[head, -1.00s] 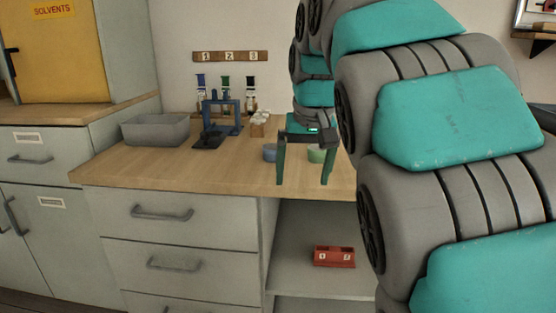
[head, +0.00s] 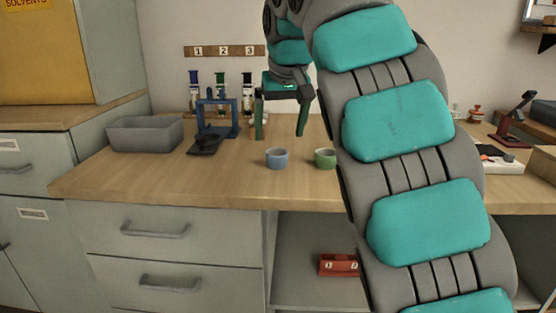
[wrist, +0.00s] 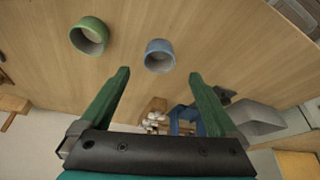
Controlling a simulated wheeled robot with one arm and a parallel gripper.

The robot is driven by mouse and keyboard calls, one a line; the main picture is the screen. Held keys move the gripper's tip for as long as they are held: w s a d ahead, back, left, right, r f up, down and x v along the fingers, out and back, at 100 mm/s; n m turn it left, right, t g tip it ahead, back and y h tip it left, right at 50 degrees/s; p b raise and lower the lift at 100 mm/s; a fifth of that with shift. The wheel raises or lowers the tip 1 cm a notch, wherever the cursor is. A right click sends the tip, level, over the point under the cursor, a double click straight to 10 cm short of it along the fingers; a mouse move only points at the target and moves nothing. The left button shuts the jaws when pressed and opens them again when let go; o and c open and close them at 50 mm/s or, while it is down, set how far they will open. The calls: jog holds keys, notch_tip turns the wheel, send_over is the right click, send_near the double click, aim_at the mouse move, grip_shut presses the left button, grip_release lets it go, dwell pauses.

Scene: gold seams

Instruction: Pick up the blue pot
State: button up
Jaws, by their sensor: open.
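The blue pot (head: 276,159) is a small round cup standing on the wooden worktop, left of the green pot (head: 324,158). In the wrist view the blue pot (wrist: 159,56) lies just beyond my fingertips, roughly between their lines, and the green pot (wrist: 89,36) is to its left. My gripper (head: 280,136) is open and empty, above the worktop near the blue pot. Its two green fingers also show in the wrist view (wrist: 159,73), apart from both pots.
A grey bin (head: 146,134), a blue stand (head: 218,117) and a numbered rack (head: 224,50) with bottles below it are at the back left. A red numbered block (head: 339,265) sits on the shelf below. Bare worktop surrounds the pots.

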aim_at(277, 159)
jog(key=shift+x, duration=3.25)
jog(key=shift+w, duration=0.1)
jog(key=shift+c, duration=0.3)
jog(key=shift+r, duration=0.1)
jog(key=c, duration=1.4)
